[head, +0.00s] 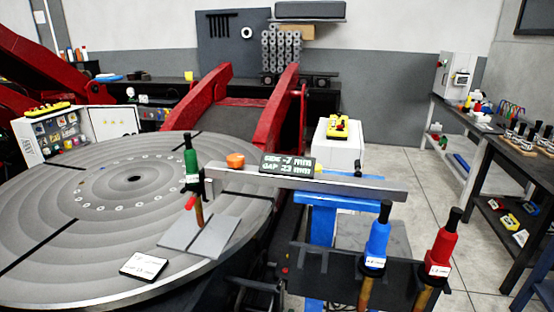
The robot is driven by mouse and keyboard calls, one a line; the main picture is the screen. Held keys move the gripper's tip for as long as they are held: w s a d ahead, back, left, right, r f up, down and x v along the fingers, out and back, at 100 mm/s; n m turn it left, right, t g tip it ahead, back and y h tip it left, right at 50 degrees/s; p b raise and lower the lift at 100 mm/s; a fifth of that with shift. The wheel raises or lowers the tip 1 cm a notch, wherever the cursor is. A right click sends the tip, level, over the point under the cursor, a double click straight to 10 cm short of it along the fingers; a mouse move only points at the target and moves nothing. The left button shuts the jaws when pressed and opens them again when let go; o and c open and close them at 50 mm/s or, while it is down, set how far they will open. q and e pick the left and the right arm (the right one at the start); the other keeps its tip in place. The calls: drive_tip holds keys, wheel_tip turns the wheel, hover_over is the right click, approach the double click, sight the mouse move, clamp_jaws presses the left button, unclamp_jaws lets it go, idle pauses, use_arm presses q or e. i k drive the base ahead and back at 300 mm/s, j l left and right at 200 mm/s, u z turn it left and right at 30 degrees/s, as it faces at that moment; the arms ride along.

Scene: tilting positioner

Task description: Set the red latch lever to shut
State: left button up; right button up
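A small red piece (190,202) sticks out at a slant below the green-topped tool (191,165), above the grey plates (201,236). It may be the red latch lever, but it is too small to tell its setting. The green-topped tool stands upright at the left end of a grey bar (330,183), by a dark holder. Neither of my grippers is in view.
A large round grey table (100,240) fills the left. A display (287,165) sits on the bar. Blue-topped (377,240) and red-topped (441,250) tools stand in a dark rack (330,262). Red arms (277,110) rise behind. Floor is clear (420,170) before the right benches.

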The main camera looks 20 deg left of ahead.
sight(192, 200)
drive_tip(key=u, duration=1.35)
